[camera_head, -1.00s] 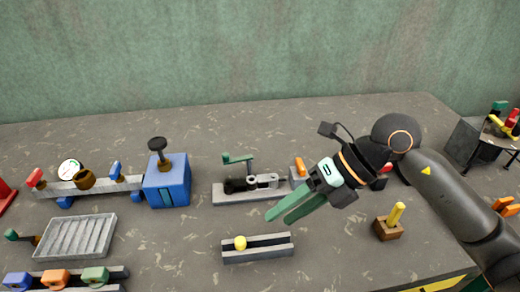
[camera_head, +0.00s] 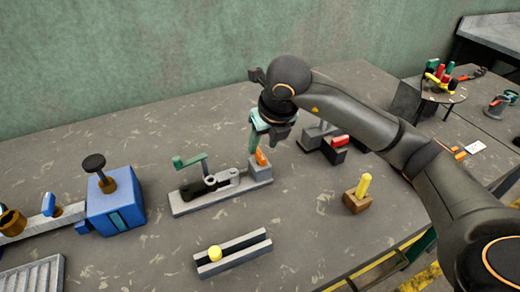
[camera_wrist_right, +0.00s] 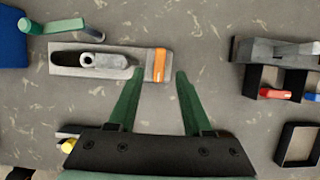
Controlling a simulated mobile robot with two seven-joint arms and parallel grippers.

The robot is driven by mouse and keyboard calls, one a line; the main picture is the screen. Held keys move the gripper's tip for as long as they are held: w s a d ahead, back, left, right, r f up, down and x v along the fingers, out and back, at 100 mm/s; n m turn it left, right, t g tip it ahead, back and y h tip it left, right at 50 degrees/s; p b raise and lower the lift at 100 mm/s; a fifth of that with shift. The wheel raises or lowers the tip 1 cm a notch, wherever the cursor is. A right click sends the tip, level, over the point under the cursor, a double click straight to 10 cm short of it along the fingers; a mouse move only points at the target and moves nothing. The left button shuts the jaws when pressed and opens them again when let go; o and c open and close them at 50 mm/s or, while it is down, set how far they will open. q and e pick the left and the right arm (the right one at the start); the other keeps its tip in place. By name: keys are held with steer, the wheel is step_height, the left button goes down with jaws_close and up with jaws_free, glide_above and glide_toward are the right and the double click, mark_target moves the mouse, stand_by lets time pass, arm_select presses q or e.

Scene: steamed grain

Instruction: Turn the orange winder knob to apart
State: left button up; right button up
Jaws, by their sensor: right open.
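The orange winder knob (camera_head: 261,157) stands on the grey block at the right end of the winder base (camera_head: 190,204). In the right wrist view it shows as an orange bar (camera_wrist_right: 159,65) at the base's right end. My right gripper (camera_head: 262,148) is over the knob, pointing down. In the wrist view its open green fingers (camera_wrist_right: 157,78) lie on either side of the knob's near end; I cannot tell whether they touch it. The winder's green crank handle (camera_head: 190,160) is to the left. My left gripper is not in view.
A blue box with a dark knob (camera_head: 116,212) stands at left. A rail with a yellow ball (camera_head: 233,254) lies in front. A wooden block with a yellow peg (camera_head: 357,199) and a dark holder with a red piece (camera_head: 339,142) are at right.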

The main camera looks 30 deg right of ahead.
mark_target(260, 153)
steer(key=shift+x, duration=2)
steer(key=shift+c, duration=0.3)
jaws_close()
